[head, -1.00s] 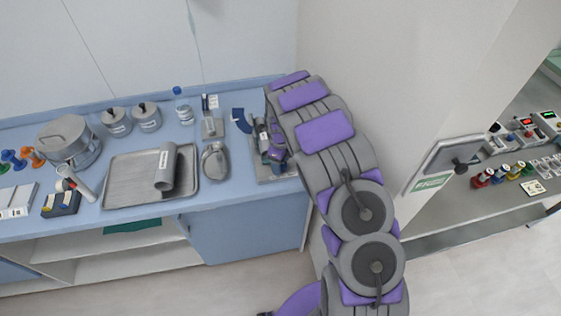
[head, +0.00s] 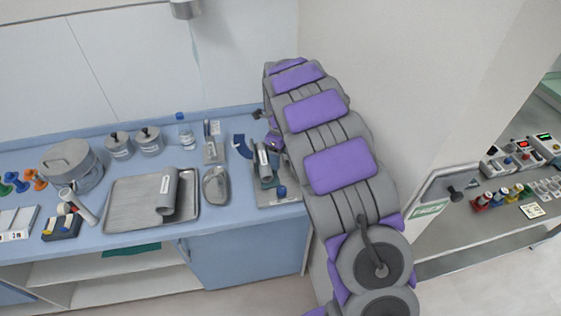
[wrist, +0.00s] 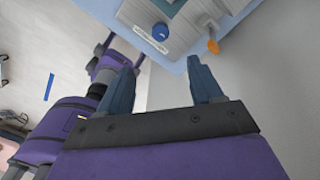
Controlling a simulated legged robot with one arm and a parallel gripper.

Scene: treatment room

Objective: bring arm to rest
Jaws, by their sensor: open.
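My arm (head: 338,165), grey with purple pads, rises beside the right end of the blue counter (head: 225,213). Its far end bends down behind the upper links, so my gripper is mostly hidden in the head view. In the wrist view my gripper (wrist: 160,64) shows two blue-grey fingers spread well apart, with nothing between them. Past the fingertips a grey device with a blue knob (wrist: 160,32) and an orange knob (wrist: 213,47) sits at the counter's end, apart from the fingers.
The counter holds a metal tray (head: 125,217) with a grey roll (head: 167,190), a metal dish (head: 215,186), lidded jars (head: 149,141) and a pot (head: 72,163). A wall (head: 400,90) stands close to the arm's right. A second bench (head: 480,228) lies beyond it.

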